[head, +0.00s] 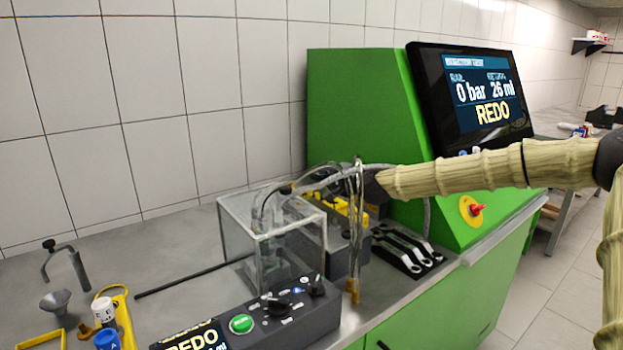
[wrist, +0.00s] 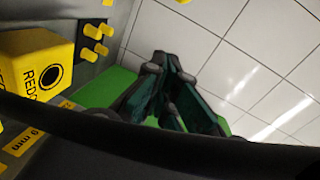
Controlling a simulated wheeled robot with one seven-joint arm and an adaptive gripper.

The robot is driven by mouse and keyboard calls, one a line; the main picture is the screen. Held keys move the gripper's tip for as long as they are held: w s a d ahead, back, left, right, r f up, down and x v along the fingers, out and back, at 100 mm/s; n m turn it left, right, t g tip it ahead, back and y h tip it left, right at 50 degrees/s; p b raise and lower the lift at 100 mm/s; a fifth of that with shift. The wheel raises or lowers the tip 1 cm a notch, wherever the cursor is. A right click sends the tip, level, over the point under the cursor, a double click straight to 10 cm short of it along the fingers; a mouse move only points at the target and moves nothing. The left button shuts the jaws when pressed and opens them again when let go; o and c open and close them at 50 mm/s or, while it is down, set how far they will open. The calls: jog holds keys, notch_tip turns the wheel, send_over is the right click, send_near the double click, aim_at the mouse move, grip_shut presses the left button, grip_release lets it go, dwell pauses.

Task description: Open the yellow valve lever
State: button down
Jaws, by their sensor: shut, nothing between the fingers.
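My gripper (wrist: 165,75) is shut and empty in the wrist view, its dark fingers together against a background of white tiles and a green surface. In the head view my arm reaches in from the right and ends in a dark part (head: 374,190) behind the hanging clear hoses. Yellow parts (head: 349,214) show beside it, behind the hoses; I cannot tell whether one of them is the valve lever. The wrist view shows a yellow block (wrist: 38,75) with a dark round hole and lettering, left of the fingers and apart from them.
A clear box (head: 248,228) and a grey control box (head: 285,308) with a green button stand in front. Clear hoses (head: 357,225) hang close to my arm end. A green cabinet with a screen (head: 472,95) reading 0 bar, 26 ml and REDO stands behind.

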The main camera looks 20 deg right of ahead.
jog(key=s+d+r, duration=0.1)
jog(key=s+d, duration=0.4)
jog(key=s, duration=0.2)
jog(key=shift+t+h, duration=0.6)
jog(key=shift+t, duration=0.2)
jog(key=s+a+p, duration=0.2)
jog(key=s+p, duration=0.1)
jog(key=s, duration=0.1)
jog(key=s+a+p, duration=0.2)
jog(key=s+p, duration=0.1)
jog(key=s, duration=0.2)
jog(key=s+a+f+p, duration=0.1)
jog(key=s+a+p, duration=0.1)
jog(key=s+p, duration=0.2)
jog(key=shift+s, duration=0.15)
jog(key=shift+w+a+f, duration=0.1)
jog(key=shift+w, duration=0.7)
jog(key=w+a+p, duration=0.1)
jog(key=w, duration=0.5)
jog(key=w+a+p, duration=0.1)
jog(key=w, duration=0.5)
jog(key=w+a+p, duration=0.1)
jog(key=w, duration=0.5)
jog(key=shift+a+f+p, duration=0.15)
jog(key=shift+f+p, duration=0.25)
jog(key=shift+f, duration=0.1)
